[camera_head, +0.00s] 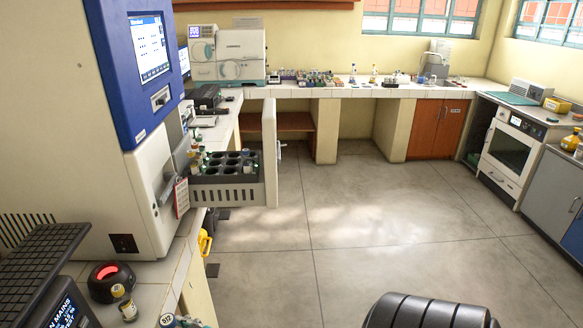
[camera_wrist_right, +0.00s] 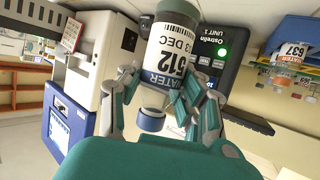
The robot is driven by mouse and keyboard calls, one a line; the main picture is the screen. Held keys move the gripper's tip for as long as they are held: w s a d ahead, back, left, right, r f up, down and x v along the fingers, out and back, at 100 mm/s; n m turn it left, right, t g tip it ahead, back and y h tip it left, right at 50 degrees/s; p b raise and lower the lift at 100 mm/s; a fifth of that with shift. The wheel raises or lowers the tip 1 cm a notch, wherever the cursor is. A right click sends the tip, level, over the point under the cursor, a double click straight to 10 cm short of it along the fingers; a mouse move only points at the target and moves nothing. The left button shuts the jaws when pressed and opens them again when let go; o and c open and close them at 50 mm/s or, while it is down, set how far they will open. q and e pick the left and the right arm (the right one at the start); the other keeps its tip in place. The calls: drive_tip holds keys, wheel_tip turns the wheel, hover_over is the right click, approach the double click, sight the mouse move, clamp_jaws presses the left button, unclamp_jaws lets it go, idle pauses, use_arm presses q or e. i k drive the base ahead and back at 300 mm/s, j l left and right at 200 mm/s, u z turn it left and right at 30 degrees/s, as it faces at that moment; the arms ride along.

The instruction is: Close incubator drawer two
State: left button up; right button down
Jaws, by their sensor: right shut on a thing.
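The tall incubator (camera_head: 125,130), blue and white with a screen, stands at the left in the head view. A drawer (camera_head: 226,194) is pulled out from the counter side beyond it. Its tall pale front panel (camera_head: 269,150) stands clear over the floor. The drawer holds a dark rack (camera_head: 222,178) with round wells and several small bottles at its left end. I cannot read a drawer number. My left gripper is not in view.
A dark device with a red light (camera_head: 110,280) and a small bottle (camera_head: 124,304) sit on the near left counter. The back counter (camera_head: 370,92) carries instruments and bottles. The tiled floor (camera_head: 380,215) right of the drawer is open.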

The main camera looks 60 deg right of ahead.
sight(232, 170)
drive_tip(key=l+z, duration=0.1)
drive_tip(key=z, duration=2.1)
drive_tip(key=i, duration=0.55)
drive_tip(key=i+l+u, duration=0.1)
drive_tip(key=i, duration=0.4)
drive_tip(key=i+l, duration=0.15)
drive_tip(key=i, duration=0.4)
drive_tip(key=i+z, duration=0.25)
drive_tip(key=i, duration=1.75)
drive_tip(key=i+j+u, duration=0.3)
drive_tip(key=i+u, duration=0.2)
drive_tip(key=i+j+u, duration=0.1)
drive_tip(key=i+u, duration=0.4)
drive_tip(key=i+l+u, duration=0.1)
drive_tip(key=i+u, duration=0.35)
drive_tip(key=i+l+u, duration=0.25)
drive_tip(key=i+u, duration=0.5)
drive_tip(key=u, duration=0.2)
drive_tip(key=i+u, duration=0.4)
drive_tip(key=i+l+u, duration=0.1)
drive_tip(key=u, duration=0.35)
drive_tip(key=i+l+u, duration=0.25)
drive_tip(key=u, duration=2.4)
drive_tip(key=l, duration=0.1)
